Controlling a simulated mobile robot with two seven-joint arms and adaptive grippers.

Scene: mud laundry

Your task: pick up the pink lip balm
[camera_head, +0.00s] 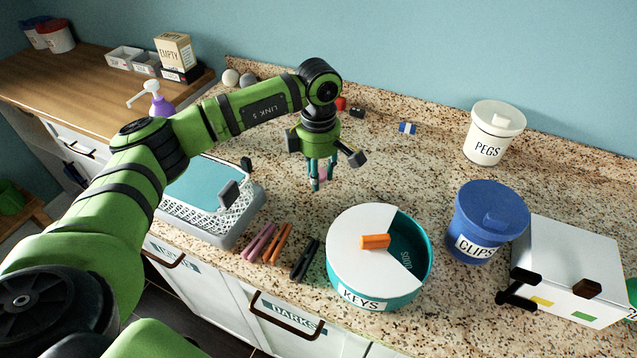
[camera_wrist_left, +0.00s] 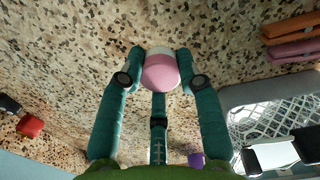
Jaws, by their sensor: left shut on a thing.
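The pink lip balm (camera_wrist_left: 160,72) has a pink body with a white band in the left wrist view. It sits between the teal fingertips of my left gripper (camera_wrist_left: 162,76), which is shut on it. In the head view, my left gripper (camera_head: 321,180) hangs pointing down over the granite counter, and a bit of the pink lip balm (camera_head: 322,172) shows between its fingers. I cannot tell whether the lip balm touches the counter. My right gripper is not in view.
A white and grey basket (camera_head: 210,225) stands left of the gripper. Pink and orange pegs (camera_head: 271,244) and dark pegs (camera_head: 304,260) lie in front, beside the round KEYS container (camera_head: 352,262). Blue CLIPS (camera_head: 462,232) and white PEGS (camera_head: 486,145) tubs stand right.

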